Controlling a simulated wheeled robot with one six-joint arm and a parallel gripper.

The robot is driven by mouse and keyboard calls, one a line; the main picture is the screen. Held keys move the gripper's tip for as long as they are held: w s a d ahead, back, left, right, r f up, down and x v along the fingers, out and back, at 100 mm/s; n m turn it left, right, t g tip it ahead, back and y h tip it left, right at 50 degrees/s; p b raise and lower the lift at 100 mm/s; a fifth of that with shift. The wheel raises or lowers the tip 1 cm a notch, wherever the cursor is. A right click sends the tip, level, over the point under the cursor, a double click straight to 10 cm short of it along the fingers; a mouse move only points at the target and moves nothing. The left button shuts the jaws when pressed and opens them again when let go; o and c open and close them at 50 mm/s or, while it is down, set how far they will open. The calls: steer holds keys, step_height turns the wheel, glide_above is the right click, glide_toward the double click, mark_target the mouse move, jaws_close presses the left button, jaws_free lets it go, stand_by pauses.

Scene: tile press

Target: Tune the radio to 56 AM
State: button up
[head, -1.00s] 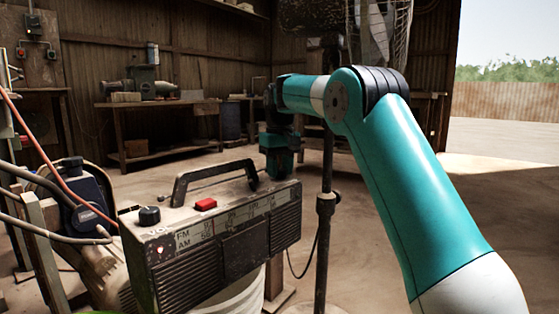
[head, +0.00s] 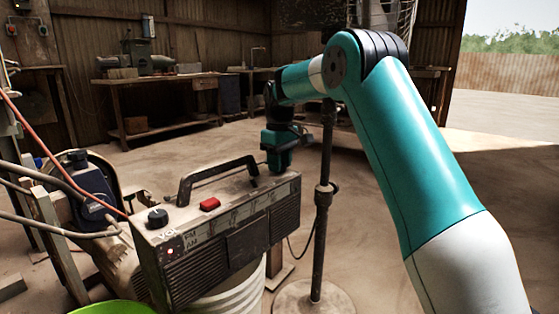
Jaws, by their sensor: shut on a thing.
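The radio (head: 230,250) is a worn grey-black box standing upright, with a carrying handle (head: 215,170) on top. A dark round knob (head: 157,217) and a red button (head: 210,204) are on its top, left of my gripper. The dial strip (head: 235,215) runs along the upper front; its FM and AM marks are hard to read and I cannot make out a needle. My gripper (head: 279,168) points down at the right end of the radio's top. It is shut on what looks like the tuning knob there, which the gripper hides.
The radio rests on a white ribbed bucket (head: 228,298). A green rim (head: 110,308) shows at lower left. A stand pole (head: 320,230) with a round base is close right of the radio. Blue machinery (head: 90,190) and hoses crowd the left. A workbench (head: 160,85) stands behind.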

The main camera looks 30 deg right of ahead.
steer(key=o, duration=0.9)
steer(key=shift+f+b, duration=0.1)
steer(key=shift+b, duration=0.25)
